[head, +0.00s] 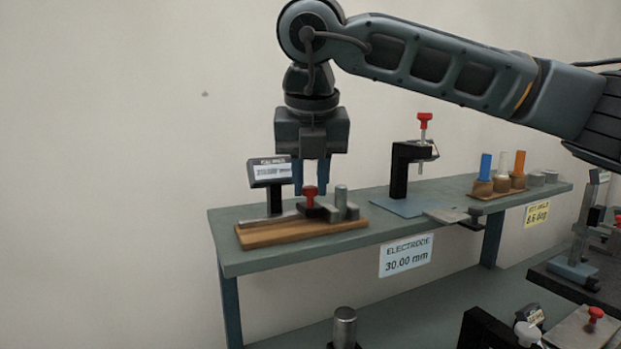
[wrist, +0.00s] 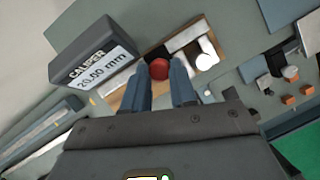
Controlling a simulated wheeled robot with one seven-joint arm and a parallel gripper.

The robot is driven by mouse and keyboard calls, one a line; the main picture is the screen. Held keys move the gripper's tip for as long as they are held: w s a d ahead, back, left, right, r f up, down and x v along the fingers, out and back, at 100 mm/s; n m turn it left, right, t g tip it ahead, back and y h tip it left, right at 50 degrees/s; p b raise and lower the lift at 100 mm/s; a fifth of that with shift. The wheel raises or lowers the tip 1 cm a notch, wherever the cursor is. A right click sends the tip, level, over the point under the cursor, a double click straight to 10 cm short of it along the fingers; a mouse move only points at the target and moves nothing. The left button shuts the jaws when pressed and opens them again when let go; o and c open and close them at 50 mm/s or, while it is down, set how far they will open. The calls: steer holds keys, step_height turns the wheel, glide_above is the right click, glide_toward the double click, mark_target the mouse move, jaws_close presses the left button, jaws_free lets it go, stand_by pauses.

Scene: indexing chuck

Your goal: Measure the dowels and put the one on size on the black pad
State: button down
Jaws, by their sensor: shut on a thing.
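My gripper (head: 311,192) points down and is shut on the red knob (head: 310,190) of the caliper, which also shows between my fingertips in the wrist view (wrist: 159,68). A grey metal dowel (head: 341,203) stands upright at the caliper's jaws. Its bright round top shows in the wrist view (wrist: 207,47). A thicker metal cylinder (head: 345,326) stands on the lower bench. I cannot clearly identify the black pad.
The caliper sits on a wooden board (head: 260,238) on the grey-green shelf (head: 232,260). A label (head: 406,255) reads ELECTRODE 30.00 mm. A black clamp stand with a red handle (head: 424,117) stands right of the caliper. Blue, white and orange tools stand in a wooden rack (head: 490,192).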

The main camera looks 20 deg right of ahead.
steer(key=shift+a+f+b, duration=0.15)
steer(key=shift+a+b, duration=0.45)
steer(key=shift+b, duration=0.05)
steer(key=shift+a+b, duration=0.5)
steer(key=shift+a, duration=0.15)
steer(key=shift+r, duration=0.2)
steer(key=c, duration=1.2)
jaws_free()
steer(key=shift+o, duration=0.2)
steer(key=shift+r, duration=0.1)
steer(key=b+v, duration=0.1)
steer(key=v, duration=0.6)
steer(key=shift+s+r, duration=0.15)
steer(key=shift+r, duration=0.1)
